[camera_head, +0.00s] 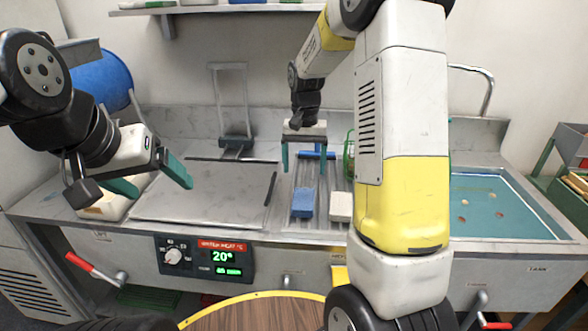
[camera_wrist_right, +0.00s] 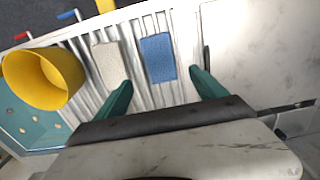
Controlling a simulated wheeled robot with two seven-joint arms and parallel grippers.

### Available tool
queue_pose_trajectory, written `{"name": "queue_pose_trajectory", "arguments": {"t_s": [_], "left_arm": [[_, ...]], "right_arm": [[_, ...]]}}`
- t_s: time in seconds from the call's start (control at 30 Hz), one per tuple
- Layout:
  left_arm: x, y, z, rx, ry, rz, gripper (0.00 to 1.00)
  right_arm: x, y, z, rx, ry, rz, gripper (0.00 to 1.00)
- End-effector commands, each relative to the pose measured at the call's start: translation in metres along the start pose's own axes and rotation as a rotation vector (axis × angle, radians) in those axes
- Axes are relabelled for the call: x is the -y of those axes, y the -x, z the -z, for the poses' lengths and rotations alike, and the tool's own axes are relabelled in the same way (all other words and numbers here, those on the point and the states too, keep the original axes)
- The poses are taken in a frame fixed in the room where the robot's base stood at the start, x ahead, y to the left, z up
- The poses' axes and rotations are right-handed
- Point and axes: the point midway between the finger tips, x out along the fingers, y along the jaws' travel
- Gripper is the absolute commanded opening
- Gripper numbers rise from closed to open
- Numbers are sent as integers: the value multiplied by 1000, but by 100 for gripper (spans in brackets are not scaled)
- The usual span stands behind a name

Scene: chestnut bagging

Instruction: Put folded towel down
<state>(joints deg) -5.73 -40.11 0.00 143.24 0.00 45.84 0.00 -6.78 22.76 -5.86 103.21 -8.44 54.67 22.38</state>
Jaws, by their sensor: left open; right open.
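A folded blue towel (camera_head: 303,203) lies flat on the ribbed drainboard (camera_head: 280,212). In the right wrist view the blue towel (camera_wrist_right: 157,58) lies beyond and between my right gripper's fingertips. My right gripper (camera_head: 298,160) is open and empty above the drainboard, behind the towel and apart from it; its teal fingers also show in the right wrist view (camera_wrist_right: 160,90). My left gripper (camera_head: 158,187) is open and empty over the flat plate's left side.
A flat grey plate (camera_head: 205,198) is left of the drainboard. A teal-floored water tank (camera_head: 500,205) with several round brown things is at the right. A yellow cup-like container (camera_wrist_right: 45,78) stands near the towels. A control panel (camera_head: 205,260) is on the front.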

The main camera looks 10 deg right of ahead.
Motion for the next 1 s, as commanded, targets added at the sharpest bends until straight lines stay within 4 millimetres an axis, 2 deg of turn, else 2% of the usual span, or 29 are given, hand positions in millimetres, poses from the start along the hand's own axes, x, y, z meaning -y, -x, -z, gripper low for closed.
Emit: {"name": "queue_pose_trajectory", "arguments": {"t_s": [0.17,0.27,0.4,0.6,0.8,0.9,1.0], "left_arm": [[0,0,0,0,0,0,81],[0,0,0,0,0,0,81],[0,0,0,0,0,0,81],[0,0,0,0,0,0,81],[0,0,0,0,0,0,81],[0,0,0,0,0,0,81],[0,0,0,0,0,0,81]], "right_arm": [[-2,24,-10,-25,14,23,81],[-7,53,-30,-71,42,61,81],[-17,98,-76,-167,105,130,81],[-31,138,-150,-315,203,206,81],[-42,148,-210,-448,284,246,81],[-44,148,-228,-491,310,254,81],[-46,146,-237,-514,323,258,81]]}}
